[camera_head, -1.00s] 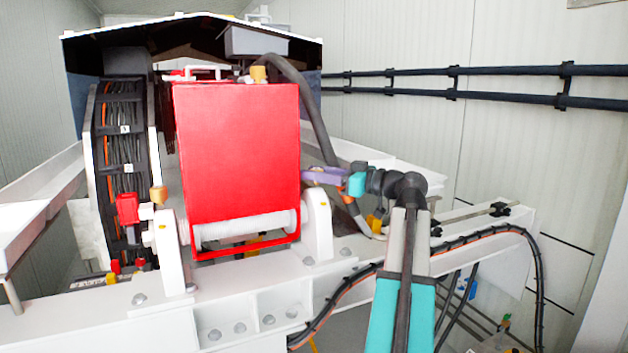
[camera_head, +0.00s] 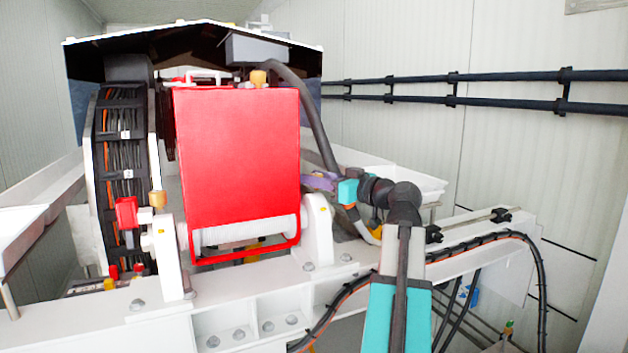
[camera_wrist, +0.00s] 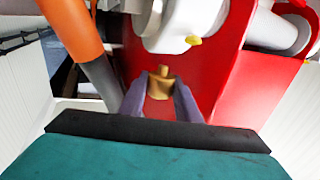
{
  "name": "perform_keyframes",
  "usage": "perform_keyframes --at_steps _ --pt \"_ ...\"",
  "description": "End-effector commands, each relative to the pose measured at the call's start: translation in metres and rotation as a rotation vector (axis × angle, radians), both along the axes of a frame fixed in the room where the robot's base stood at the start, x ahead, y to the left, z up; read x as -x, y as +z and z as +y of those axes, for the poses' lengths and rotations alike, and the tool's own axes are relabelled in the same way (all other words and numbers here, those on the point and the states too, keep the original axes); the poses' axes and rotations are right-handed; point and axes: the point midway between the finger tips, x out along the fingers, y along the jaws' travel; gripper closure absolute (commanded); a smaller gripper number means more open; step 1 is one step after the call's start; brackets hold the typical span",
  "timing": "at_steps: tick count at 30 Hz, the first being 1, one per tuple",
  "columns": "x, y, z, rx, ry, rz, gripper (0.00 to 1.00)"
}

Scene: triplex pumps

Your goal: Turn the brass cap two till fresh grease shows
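In the wrist view, a brass cap (camera_wrist: 160,84) with a narrower top shows between the tips of my gripper (camera_wrist: 161,86), against the red housing. The two purple-grey fingers stand apart on either side of it; I cannot tell whether they touch it. In the head view, my gripper (camera_head: 314,182) is at the right edge of the red housing (camera_head: 238,150), its fingertips partly hidden. Two other brass-coloured caps show there: one on top of the housing (camera_head: 258,78) and one at its lower left (camera_head: 157,199). No numbers or grease are readable.
A white bearing block (camera_head: 318,228) stands just below my gripper. A thick dark hose (camera_head: 312,115) runs down behind it. In the wrist view, an orange and grey part (camera_wrist: 82,45) is close on the left and a white round part (camera_wrist: 175,22) lies beyond the cap.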

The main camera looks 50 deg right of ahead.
Motion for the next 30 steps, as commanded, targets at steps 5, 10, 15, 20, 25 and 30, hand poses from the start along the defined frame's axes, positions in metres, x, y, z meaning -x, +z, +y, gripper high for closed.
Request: perform_keyframes --at_steps 5,10,15,20,25,30 --pt "0.000 0.000 0.000 0.000 0.000 0.000 0.64" --pt "0.000 0.000 0.000 0.001 0.001 0.000 0.64" --pt "0.006 0.000 0.000 0.001 0.000 0.001 0.64" --pt "0.019 -0.001 -0.001 0.001 -0.001 0.000 0.64" --pt "0.040 -0.001 -0.002 0.001 -0.002 0.000 0.64" --pt "0.062 -0.001 -0.003 0.001 -0.002 0.000 0.64"
